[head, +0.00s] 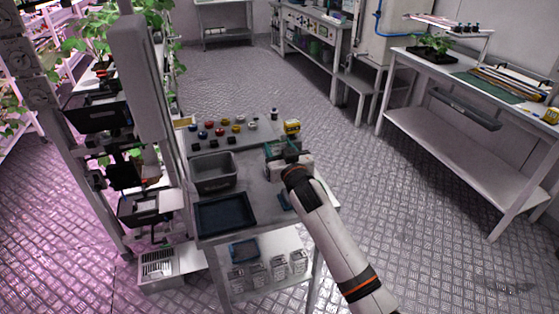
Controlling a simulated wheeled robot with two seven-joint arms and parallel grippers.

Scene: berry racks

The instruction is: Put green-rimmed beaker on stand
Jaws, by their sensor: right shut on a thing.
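My right gripper (286,155) reaches in from the lower right, over the right side of the grey cart top. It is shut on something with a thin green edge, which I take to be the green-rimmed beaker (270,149). The gripper hides most of it, and I cannot tell whether it touches the cart top. I cannot make out the stand with certainty; a flat dark blue piece (285,199) lies partly hidden beside my right arm. My left gripper is not in view.
On the cart (252,184) are a grey bin (213,188), a dark tray (225,229), several coloured-capped jars (221,131) at the back and a yellow device (292,127). Clear containers (255,276) stand on the lower shelf. A plant rack is left, a workbench (440,147) right.

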